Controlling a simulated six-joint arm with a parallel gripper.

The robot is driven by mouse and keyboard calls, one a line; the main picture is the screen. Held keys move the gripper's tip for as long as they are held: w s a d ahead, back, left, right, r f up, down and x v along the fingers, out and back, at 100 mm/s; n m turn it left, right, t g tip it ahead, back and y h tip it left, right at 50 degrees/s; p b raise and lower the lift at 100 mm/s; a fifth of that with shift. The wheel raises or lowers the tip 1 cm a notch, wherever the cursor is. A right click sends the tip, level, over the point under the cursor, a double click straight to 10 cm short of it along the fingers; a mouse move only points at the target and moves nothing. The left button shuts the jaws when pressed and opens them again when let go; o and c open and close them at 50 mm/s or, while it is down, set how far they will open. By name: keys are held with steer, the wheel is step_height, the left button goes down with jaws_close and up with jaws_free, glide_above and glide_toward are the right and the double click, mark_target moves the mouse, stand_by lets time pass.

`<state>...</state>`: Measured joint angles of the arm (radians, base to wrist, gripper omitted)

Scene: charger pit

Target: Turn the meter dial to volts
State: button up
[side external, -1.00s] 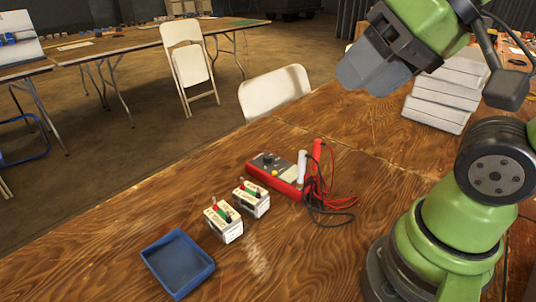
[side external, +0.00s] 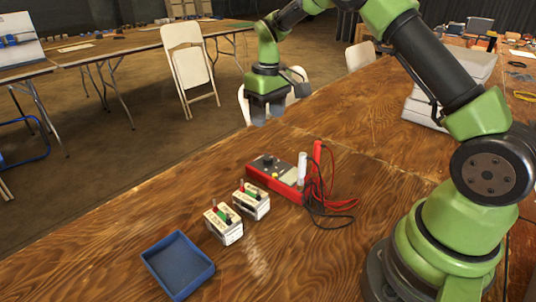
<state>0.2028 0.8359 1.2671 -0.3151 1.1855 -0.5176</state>
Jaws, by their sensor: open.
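The meter (side external: 277,179) is a red-sided box with a grey face, lying on the wooden table. Its dark dial (side external: 267,160) sits on the face towards the far left end; its setting is too small to read. A white probe (side external: 302,169) and a red probe (side external: 316,155) stand upright at the meter's right end. My gripper (side external: 268,118) points down in the air above and beyond the meter, apart from it. Its dark fingers are spread with nothing between them.
Two white battery-like blocks (side external: 223,223) with red and green tops stand left of the meter. A blue tray (side external: 178,264) lies at the front left. Red and black leads (side external: 325,197) loop right of the meter. Grey stacked boxes (side external: 437,98) stand at the back right.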

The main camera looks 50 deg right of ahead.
mark_target(268, 157)
steer(key=f, duration=1.2)
steer(key=shift+w+d, duration=0.2)
steer(key=shift+d, duration=0.1)
steer(key=shift+c, duration=0.2)
steer(key=c, duration=0.9)
